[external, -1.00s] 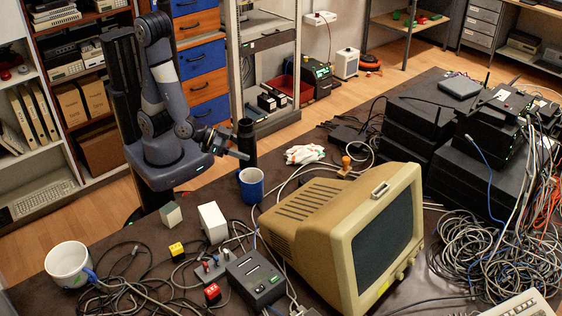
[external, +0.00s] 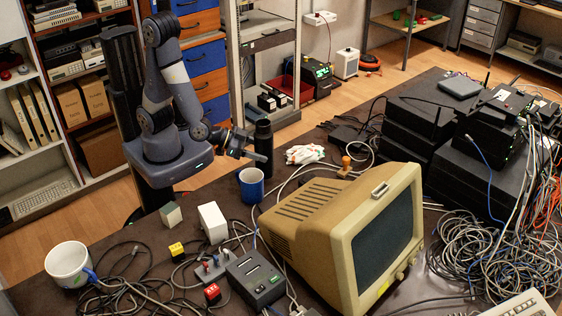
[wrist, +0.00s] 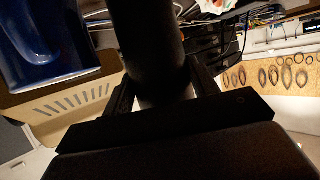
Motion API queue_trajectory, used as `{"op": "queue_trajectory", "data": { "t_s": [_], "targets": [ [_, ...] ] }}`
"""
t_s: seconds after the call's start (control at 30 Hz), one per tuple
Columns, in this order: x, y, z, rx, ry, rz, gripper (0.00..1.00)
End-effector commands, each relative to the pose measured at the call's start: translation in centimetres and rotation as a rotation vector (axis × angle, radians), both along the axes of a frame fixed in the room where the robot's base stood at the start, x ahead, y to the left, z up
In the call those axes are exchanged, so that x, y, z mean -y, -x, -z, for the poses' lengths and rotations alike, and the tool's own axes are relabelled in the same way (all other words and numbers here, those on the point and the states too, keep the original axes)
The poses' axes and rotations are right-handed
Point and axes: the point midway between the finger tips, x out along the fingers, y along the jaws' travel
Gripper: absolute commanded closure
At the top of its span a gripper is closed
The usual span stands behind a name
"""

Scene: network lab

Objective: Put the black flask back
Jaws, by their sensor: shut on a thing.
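The black flask (external: 263,148) stands upright at the table's back edge in the external view, just behind the blue mug. My gripper (external: 254,153) is at the flask, with its fingers around the body. In the wrist view the flask (wrist: 152,50) is a dark cylinder between the two fingers of my gripper (wrist: 160,92), which is shut on it. I cannot tell for sure whether the flask's bottom touches the table, as its lower end is partly hidden by the mug.
The blue mug (external: 251,186) stands close in front of the flask. White-and-red gloves (external: 305,154) and a wooden-handled stamp (external: 346,165) lie to the right. The beige monitor (external: 310,206) fills the middle front. Loose cables surround it.

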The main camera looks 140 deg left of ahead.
Motion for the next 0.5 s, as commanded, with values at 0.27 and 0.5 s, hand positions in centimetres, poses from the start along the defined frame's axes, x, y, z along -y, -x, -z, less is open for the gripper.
{"op": "queue_trajectory", "data": {
  "t_s": [0.27, 0.5],
  "targets": [
    [-4.6, -8.5, -2.3, 0.004, -0.001, -0.039, 0.86],
    [-8.7, -15.0, -3.8, 0.004, -0.001, -0.047, 0.86]
  ]
}}
